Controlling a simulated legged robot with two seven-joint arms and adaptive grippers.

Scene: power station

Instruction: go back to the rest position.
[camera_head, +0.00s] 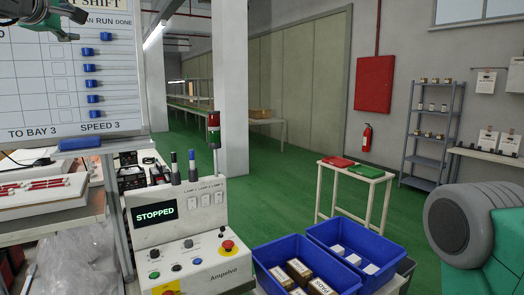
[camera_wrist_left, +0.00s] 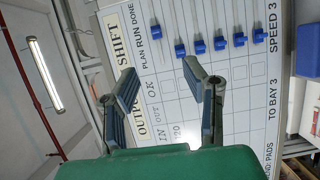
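My left gripper (camera_head: 62,14) is at the top left corner of the head view, partly cut off, in front of the white shift board (camera_head: 27,85). In the left wrist view its two fingers (camera_wrist_left: 160,90) stand apart with nothing between them, and the board (camera_wrist_left: 245,75) shows behind them. I cannot tell how far they are from it. My right arm (camera_head: 470,225) comes in at the right edge of the head view, and its gripper is out of view.
A control panel (camera_head: 205,262) reading "STOPPED" stands at front centre. Two blue bins (camera_head: 335,268) with boxes and white items stand to its right. A small table (camera_head: 345,175) holds red and green items. A cluttered bench (camera_head: 60,205) is at left. Green floor (camera_head: 265,205) behind is clear.

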